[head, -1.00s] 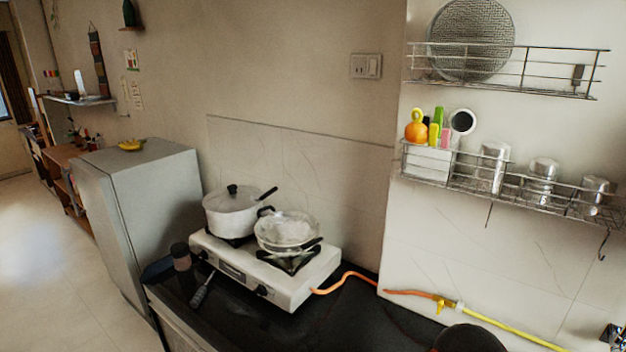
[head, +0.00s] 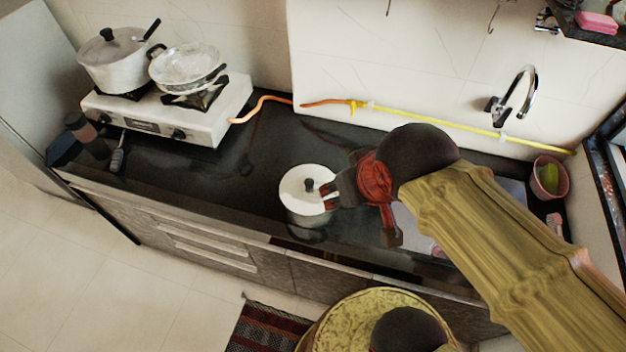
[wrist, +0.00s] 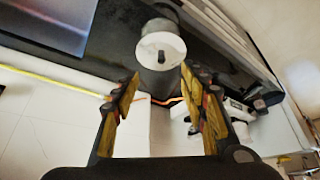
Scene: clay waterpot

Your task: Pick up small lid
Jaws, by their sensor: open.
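The small lid (head: 301,200) is white and round with a black knob. It sits on a grey pot (head: 304,221) on the black counter. In the wrist view the lid (wrist: 172,46) lies ahead of the fingers, near the top middle, with its knob facing the camera. Whether a finger touches the lid cannot be told.
A white stove (head: 215,115) with a lidded pot (head: 115,68) and a pan (head: 188,65) stands at the back left. An orange and yellow hose (head: 440,121) runs along the wall. A tap (head: 525,95) and a reddish cup (head: 549,178) are at the right. Counter left of the lid is clear.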

